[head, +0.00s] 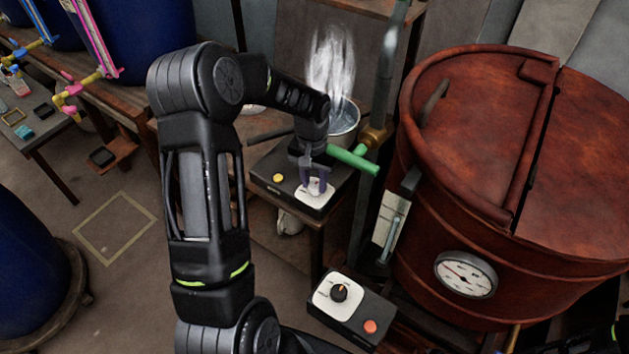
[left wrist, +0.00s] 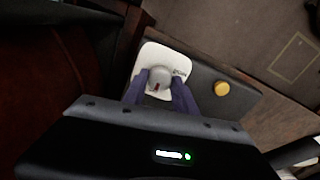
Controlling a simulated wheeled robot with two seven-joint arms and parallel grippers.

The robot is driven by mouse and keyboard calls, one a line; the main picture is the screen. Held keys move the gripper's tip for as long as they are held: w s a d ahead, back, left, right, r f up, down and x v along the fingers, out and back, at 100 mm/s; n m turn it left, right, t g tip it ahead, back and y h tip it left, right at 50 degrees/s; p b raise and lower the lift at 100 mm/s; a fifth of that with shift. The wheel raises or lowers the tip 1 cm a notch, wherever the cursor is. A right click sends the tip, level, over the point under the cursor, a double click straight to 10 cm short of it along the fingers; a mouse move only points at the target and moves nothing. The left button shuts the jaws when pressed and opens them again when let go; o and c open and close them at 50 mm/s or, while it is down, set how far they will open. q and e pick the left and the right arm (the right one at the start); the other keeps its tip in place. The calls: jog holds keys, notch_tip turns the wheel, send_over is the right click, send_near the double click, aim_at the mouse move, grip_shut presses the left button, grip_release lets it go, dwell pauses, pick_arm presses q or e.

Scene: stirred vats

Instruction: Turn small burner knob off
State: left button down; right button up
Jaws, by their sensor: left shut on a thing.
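The small burner (head: 269,181) is a dark box on a small wooden table, with a white dial plate (head: 314,198) and a yellow button (head: 278,178) on its front. A steaming metal pot (head: 345,118) stands on it, partly behind my arm. My left gripper (head: 316,184) is at the dial plate. In the left wrist view its purple fingers (left wrist: 160,92) are shut on the round grey knob (left wrist: 160,76), one on each side. My right gripper is not in view.
A green-handled valve (head: 352,159) on a pipe is close to the right of my left gripper. A large red-brown vat (head: 440,190) with a gauge (head: 466,274) stands at the right. A second control box (head: 350,306) with a black knob and orange button is lower in front.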

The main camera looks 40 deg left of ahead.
aim_at(313, 185)
pick_arm(q)
jog(key=c, duration=1)
grip_release()
jog(key=shift+r, duration=0.15)
notch_tip(313, 185, up, 8)
jog(key=shift+a+f+b, duration=0.1)
jog(key=shift+f+b, duration=0.1)
jog(key=shift+b, duration=0.2)
